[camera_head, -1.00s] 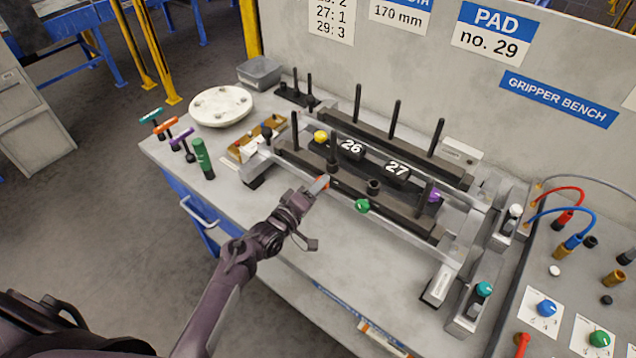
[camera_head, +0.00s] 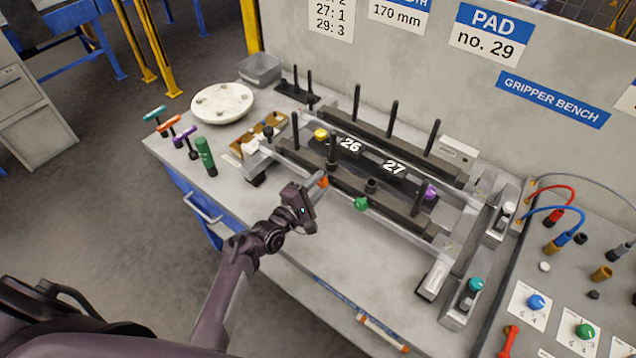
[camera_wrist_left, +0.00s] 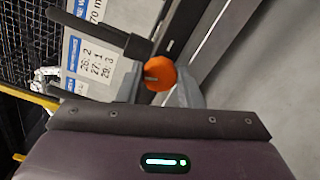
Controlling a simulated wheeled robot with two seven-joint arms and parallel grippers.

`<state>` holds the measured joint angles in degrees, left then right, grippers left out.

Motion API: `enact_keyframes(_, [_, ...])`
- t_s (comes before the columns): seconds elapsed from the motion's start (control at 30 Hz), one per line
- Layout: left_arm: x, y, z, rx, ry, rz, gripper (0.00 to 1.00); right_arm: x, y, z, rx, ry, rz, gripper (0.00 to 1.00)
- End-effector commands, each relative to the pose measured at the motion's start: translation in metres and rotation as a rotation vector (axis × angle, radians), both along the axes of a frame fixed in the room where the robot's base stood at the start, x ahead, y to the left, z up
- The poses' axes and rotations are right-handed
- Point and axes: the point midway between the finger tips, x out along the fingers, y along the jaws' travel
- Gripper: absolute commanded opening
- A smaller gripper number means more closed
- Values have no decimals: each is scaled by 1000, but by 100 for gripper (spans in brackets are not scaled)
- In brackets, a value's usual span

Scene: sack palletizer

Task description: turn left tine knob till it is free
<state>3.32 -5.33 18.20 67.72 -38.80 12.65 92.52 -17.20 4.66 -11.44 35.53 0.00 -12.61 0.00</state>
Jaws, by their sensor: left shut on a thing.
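The orange knob (camera_head: 323,181) sits on the front rail of the gripper frame (camera_head: 395,228), left of the green knob (camera_head: 361,204). My left gripper (camera_head: 319,184) reaches it from the front and is shut on it. In the left wrist view the orange knob (camera_wrist_left: 160,72) shows just beyond my gripper body, beside a dark bar. I cannot tell whether the knob's thread still holds. My right gripper is not in view.
A yellow knob (camera_head: 320,134) and a purple knob (camera_head: 430,192) are on the frame, with black pads 26 and 27 between the rails. Upright dark pegs stand around. T-handled tools (camera_head: 170,126) and a round white plate (camera_head: 222,104) are at the left.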

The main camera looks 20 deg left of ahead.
Motion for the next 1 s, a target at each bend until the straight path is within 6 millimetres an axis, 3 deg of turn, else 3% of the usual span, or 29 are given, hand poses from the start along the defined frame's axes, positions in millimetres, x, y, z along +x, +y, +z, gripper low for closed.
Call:
enact_keyframes(0.57, [0, 0, -1, -30, 13, 0, 10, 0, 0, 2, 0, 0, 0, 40])
enact_keyframes(0.6, [0, 0, -1, -30, 14, 0, 36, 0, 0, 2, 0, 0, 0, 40])
enact_keyframes(0.73, [0, 0, -1, -29, 13, 0, 53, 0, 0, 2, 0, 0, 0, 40])
enact_keyframes(1.0, [-1, 0, -1, -30, 12, 1, 54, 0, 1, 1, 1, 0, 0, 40])
